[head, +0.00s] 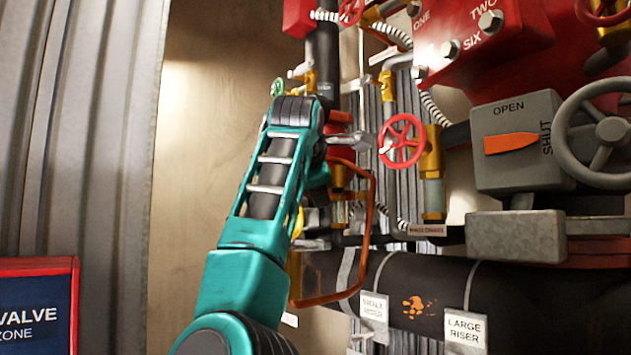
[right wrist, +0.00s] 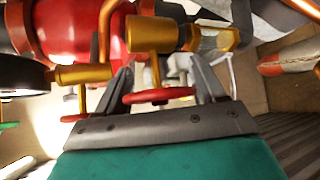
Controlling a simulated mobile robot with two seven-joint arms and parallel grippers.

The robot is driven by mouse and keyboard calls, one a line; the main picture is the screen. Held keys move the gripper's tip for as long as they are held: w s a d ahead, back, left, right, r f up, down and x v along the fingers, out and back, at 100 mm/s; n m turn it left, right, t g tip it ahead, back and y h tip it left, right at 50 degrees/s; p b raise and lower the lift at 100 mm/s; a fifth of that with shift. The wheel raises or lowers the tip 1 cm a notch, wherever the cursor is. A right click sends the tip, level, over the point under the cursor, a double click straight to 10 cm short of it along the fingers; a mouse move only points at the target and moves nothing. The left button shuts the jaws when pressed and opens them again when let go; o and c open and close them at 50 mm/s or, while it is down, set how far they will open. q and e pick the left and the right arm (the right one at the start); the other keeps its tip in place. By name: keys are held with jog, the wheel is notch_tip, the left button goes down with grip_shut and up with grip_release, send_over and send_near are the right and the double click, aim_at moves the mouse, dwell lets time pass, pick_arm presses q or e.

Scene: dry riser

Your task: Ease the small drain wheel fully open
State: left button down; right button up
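A small red handwheel (head: 402,140) sits on a brass valve (head: 432,160) with a sight glass below; I take it for the drain wheel, though no readable label names it. In the right wrist view the same wheel (right wrist: 160,95) shows nearly edge-on. My right gripper (right wrist: 160,72) is open, with its two grey fingers spread to either side of the wheel. I see no clear finger contact. In the head view my right arm hides most of the gripper; one grey finger (head: 350,141) shows just left of the wheel. My left gripper is not in view.
A grey OPEN/SHUT box (head: 515,140) with an orange pointer and a large grey handwheel (head: 600,135) stand at right. A bent orange-brown pipe (head: 372,215) runs close by the arm. A green wheel (head: 278,88) is at upper left. Tags hang on the black pipe (head: 410,285).

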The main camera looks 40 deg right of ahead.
jog(key=c, duration=0.3)
jog(key=n+g, duration=0.2)
jog(key=g+y, duration=0.1)
jog(key=g, duration=0.1)
jog(key=shift+s+f+n, duration=0.25)
jog(key=shift+f+n, duration=0.1)
jog(key=shift+n, duration=0.05)
jog(key=o, duration=0.6)
jog(key=shift+o, duration=0.2)
jog(key=v, duration=1.3)
jog(key=shift+w+d+r, duration=0.1)
jog(key=shift+r, duration=0.05)
jog(key=shift+c, duration=0.2)
